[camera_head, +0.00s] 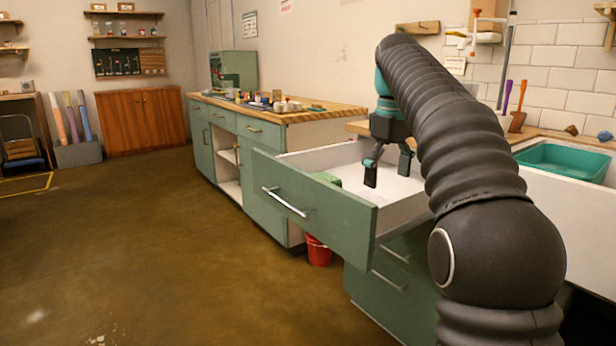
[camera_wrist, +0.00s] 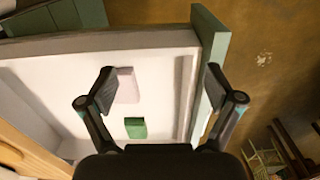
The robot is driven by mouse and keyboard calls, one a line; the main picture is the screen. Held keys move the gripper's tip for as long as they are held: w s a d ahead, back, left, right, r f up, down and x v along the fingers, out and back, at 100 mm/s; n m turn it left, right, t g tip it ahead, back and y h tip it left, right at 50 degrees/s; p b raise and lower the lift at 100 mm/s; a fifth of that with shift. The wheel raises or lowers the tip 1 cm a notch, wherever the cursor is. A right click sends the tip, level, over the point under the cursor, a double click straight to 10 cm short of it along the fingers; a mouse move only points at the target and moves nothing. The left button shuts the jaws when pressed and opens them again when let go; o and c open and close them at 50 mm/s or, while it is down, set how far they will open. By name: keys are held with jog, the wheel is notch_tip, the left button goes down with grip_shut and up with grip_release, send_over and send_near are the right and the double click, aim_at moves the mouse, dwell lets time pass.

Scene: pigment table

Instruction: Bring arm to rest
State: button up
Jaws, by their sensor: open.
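My gripper (camera_head: 388,170) hangs over the open drawer (camera_head: 322,212), pointing down. In the wrist view my gripper (camera_wrist: 160,84) has its two fingers wide apart with nothing between them. Inside the drawer lie a green block (camera_wrist: 135,128) and a pale pink block (camera_wrist: 127,85), both on the white drawer floor below the fingers. In the head view a green item (camera_head: 327,179) shows near the drawer's front panel. My arm covers the drawer's right part in the head view.
The drawer front with its metal handle juts out into the room. A wooden counter (camera_head: 318,116) with small jars stands behind it. A red bucket (camera_head: 319,252) sits on the floor beneath. A teal sink (camera_head: 562,161) is at the right.

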jog(key=s+f+m+t, duration=0.2)
jog(key=s+f, duration=0.2)
jog(key=s, duration=0.5)
jog(key=s+f+m+t, duration=0.1)
jog(key=s+f+m, duration=0.15)
jog(key=s, duration=0.55)
jog(key=s+f+m+t, duration=0.2)
jog(key=s+f, duration=1)
jog(key=f, duration=0.3)
jog(key=shift+s, duration=0.25)
jog(key=shift+m, duration=0.25)
